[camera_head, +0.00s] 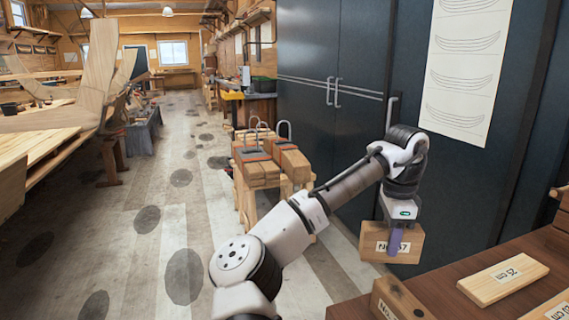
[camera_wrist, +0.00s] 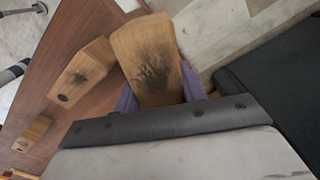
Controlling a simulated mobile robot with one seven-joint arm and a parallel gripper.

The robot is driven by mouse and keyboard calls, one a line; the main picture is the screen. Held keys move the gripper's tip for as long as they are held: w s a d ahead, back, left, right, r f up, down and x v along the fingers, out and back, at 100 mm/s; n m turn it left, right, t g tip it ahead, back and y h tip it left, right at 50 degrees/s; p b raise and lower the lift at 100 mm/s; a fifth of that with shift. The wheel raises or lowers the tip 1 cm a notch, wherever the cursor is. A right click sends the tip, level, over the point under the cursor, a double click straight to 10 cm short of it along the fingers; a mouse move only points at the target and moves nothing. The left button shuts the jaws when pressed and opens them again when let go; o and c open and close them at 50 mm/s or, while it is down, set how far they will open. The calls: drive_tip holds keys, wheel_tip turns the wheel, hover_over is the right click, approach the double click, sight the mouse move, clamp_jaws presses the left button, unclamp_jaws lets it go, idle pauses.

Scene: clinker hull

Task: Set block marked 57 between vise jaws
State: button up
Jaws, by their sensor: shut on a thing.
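The block marked 57 (camera_head: 376,246) is a pale wooden block with a white label, partly covered by a purple finger.
On the dark table (camera_head: 440,270) another labelled block (camera_head: 398,300) lies near the front, below the held one. A board marked 25 cm (camera_head: 503,278) lies to its right. Dark cabinets (camera_head: 335,90) stand behind my arm. The floor aisle (camera_head: 180,200) left of the stand is open.

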drive_tip(key=w+a+f+n, duration=0.2)
drive_tip(key=a+f+n, duration=0.2)
drive_tip(key=f, duration=0.5)
drive_tip(key=w+a+f+n, duration=0.2)
drive_tip(key=a+f+n, duration=0.15)
drive_tip(key=f, duration=0.55)
drive_tip(key=w+a+f+n, duration=0.2)
drive_tip(key=a+f+n, duration=0.15)
drive_tip(key=f, duration=0.55)
drive_tip(key=s+a+f+n, duration=0.2)
drive_tip(key=s+a+f, duration=0.2)
drive_tip(key=f, duration=0.4)
drive_tip(key=s+a+f+n, duration=0.3)
drive_tip(key=s+f, duration=0.3)
drive_tip(key=f, duration=0.3)
drive_tip(key=s+a+f+n, duration=0.3)
drive_tip(key=s+a+f, duration=0.1)
drive_tip(key=f, duration=0.4)
drive_tip(key=shift+s+a+f, duration=0.35)
drive_tip(key=shift+s+f, duration=0.05)
drive_tip(key=shift+w+r, duration=0.1)
